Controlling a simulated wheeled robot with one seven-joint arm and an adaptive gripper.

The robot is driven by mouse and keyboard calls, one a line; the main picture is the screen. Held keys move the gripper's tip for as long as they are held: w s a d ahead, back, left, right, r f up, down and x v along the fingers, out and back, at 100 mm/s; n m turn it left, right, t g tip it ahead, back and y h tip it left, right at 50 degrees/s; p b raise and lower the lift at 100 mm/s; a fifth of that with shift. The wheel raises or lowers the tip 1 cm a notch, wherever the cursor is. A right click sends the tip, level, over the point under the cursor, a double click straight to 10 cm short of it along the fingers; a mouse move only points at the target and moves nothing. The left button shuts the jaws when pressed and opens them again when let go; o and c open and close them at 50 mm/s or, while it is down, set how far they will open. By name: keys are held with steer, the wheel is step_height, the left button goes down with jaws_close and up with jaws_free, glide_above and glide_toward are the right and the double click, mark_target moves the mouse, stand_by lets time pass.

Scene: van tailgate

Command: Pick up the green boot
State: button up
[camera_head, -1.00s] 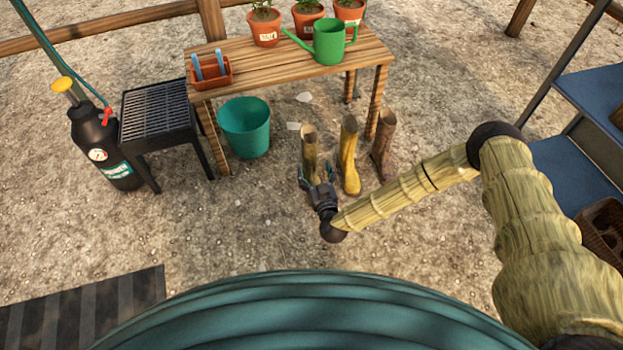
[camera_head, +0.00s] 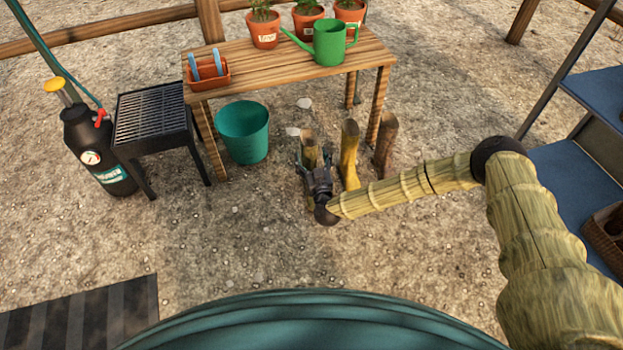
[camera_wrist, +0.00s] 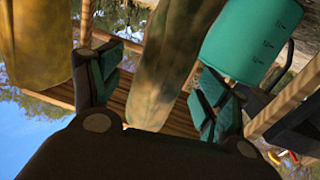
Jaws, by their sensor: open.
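The green boot (camera_head: 309,147), olive in color, stands on the ground at the left end of a row of three boots. My gripper (camera_head: 314,168) is low in front of it, its fingers open on either side of the boot; its lower part is mostly hidden behind my gripper in the head view. In the wrist view the green boot (camera_wrist: 168,62) runs between the two fingers of my gripper (camera_wrist: 156,90). Gaps show between the boot and both finger pads there.
A yellow boot (camera_head: 349,150) stands close right of the green one, with a brown boot (camera_head: 385,143) beyond it. A wooden table (camera_head: 270,65) stands just behind the boots. A teal bucket (camera_head: 243,133) is to their left. The ground in front is open.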

mark_target(308, 146)
steer(key=shift+f+b+x, duration=0.2)
steer(key=shift+b+x, duration=0.3)
steer(key=shift+x, duration=0.45)
steer(key=shift+w+a+r, duration=0.15)
steer(key=shift+w+a, duration=0.05)
steer(key=shift+w, duration=0.35)
jaws_close()
